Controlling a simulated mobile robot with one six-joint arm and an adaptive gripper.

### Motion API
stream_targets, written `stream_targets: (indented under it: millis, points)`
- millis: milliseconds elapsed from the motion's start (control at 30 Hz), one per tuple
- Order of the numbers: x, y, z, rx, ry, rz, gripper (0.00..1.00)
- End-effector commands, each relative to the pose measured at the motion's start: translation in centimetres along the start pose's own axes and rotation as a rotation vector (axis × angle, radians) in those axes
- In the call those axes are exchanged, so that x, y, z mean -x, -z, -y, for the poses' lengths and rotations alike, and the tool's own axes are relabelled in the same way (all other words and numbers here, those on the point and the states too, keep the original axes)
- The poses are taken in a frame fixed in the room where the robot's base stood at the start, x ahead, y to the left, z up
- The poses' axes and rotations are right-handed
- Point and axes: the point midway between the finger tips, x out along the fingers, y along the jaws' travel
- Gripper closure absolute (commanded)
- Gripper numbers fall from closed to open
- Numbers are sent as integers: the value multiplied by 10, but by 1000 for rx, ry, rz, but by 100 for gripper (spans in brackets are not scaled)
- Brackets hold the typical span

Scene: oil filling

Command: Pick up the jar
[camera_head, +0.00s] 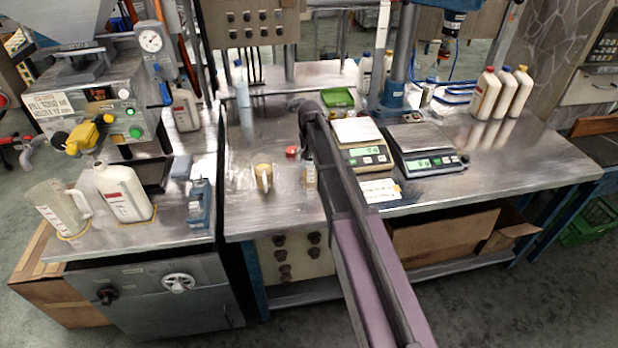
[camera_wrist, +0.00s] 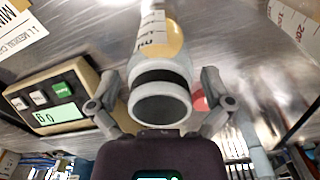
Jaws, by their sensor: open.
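In the wrist view my gripper (camera_wrist: 160,103) is open, with one grey finger on each side of a pale round-mouthed cylinder with a dark band (camera_wrist: 160,80). This looks like the jar. I cannot tell whether the fingers touch it. Beyond it show a graduated strip and a yellow disc (camera_wrist: 172,38). In the head view a small clear container with yellow (camera_head: 263,177) stands on the steel bench, and another small clear one (camera_head: 310,177) stands beside my arm. I cannot tell which is the one between my fingers. My arm hides the gripper in the head view.
Two scales, one beige (camera_head: 364,156) and one dark (camera_head: 425,160), stand right of my arm. A red round object (camera_head: 292,152) lies nearby. A green tray (camera_head: 338,97) is behind. White bottles (camera_head: 485,92) stand at right. A clear jug (camera_head: 62,208) and white bottle (camera_head: 124,192) stand left.

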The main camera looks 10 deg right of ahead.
Motion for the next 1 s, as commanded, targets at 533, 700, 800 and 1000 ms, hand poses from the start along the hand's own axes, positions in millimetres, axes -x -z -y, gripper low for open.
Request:
stream_targets:
  millis: [533,700,800,1000]
  points:
    - [-3,0,0,0,0,0,0]
    - [-3,0,0,0,0,0,3]
    - [-3,0,0,0,0,0,33]
    - [-3,0,0,0,0,0,81]
